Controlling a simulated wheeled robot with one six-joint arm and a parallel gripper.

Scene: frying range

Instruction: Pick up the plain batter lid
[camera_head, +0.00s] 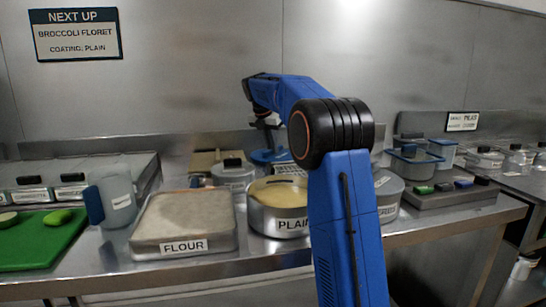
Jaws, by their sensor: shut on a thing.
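The plain batter pot (280,222) is a round metal pot with a label reading PLAIN, partly cut off by my arm. It stands open, with pale yellow batter (280,192) showing inside. My gripper (270,146) is behind the pot and small in the view, pointing down. It is shut on a flat, round blue thing (268,157), which looks like the plain batter lid, held beyond the pot's far rim. The fingertips are too small to see clearly, and my arm hides the area to the right.
A flour tray (183,247) stands left of the pot, with a clear pitcher (118,200) beside it. A green board (40,240) lies far left. A lidded pot (233,178) stands behind.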

